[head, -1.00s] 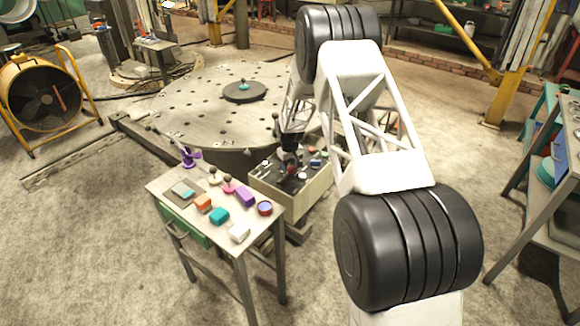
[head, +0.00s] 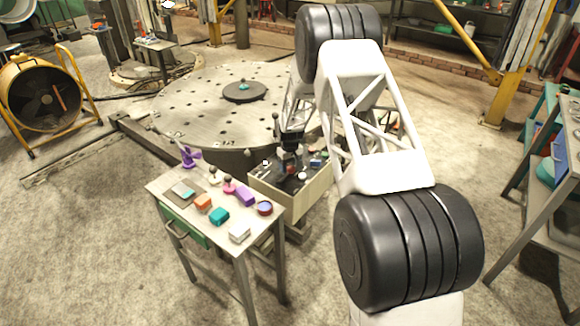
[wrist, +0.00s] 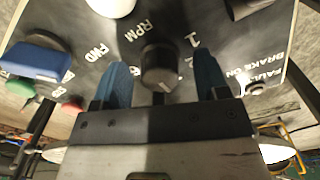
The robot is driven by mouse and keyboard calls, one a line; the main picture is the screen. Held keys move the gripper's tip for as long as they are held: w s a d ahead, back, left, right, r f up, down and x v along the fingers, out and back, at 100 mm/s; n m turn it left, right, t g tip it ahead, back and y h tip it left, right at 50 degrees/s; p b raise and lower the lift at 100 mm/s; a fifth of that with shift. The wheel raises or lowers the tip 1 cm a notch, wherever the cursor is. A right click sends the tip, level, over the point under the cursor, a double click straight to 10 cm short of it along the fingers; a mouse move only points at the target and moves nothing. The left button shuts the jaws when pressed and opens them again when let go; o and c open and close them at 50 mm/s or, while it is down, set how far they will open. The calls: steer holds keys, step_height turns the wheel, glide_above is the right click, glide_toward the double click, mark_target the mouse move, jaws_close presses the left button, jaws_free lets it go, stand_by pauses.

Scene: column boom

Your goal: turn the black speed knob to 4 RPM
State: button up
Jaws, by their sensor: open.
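My gripper (wrist: 162,63) is open, with one blue finger on each side of the knob. Gaps show between the knob and both fingers. In the head view my gripper (head: 290,152) is over the control box (head: 305,197), and the knob cannot be made out there.
A blue-capped control (wrist: 35,62) is near FWD, with green (wrist: 20,87) and red (wrist: 72,105) controls nearby. A table (head: 222,252) with small coloured objects stands left of the box. The large round turntable (head: 190,100) is behind.

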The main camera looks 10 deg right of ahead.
mark_target(288, 165)
steer(key=shift+r, duration=3.75)
steer(key=shift+c, duration=0.2)
steer(key=n, duration=0.1)
steer(key=a+n+h, duration=0.1)
steer(key=n, duration=0.1)
steer(key=shift+s+f+n, duration=0.1)
steer(key=shift+f+n, duration=0.1)
steer(key=shift+n, duration=0.1)
steer(key=n, duration=0.1)
steer(key=n+h, duration=0.1)
steer(key=n, duration=0.1)
steer(key=shift+a, duration=0.4)
steer(key=n+h, duration=0.1)
steer(key=n, duration=0.2)
steer(key=a+n+h, duration=0.1)
steer(key=n, duration=0.2)
steer(key=shift+a+n+h, duration=0.1)
steer(key=shift+n+h, duration=0.2)
steer(key=shift+n, duration=0.1)
steer(key=shift+f, duration=0.1)
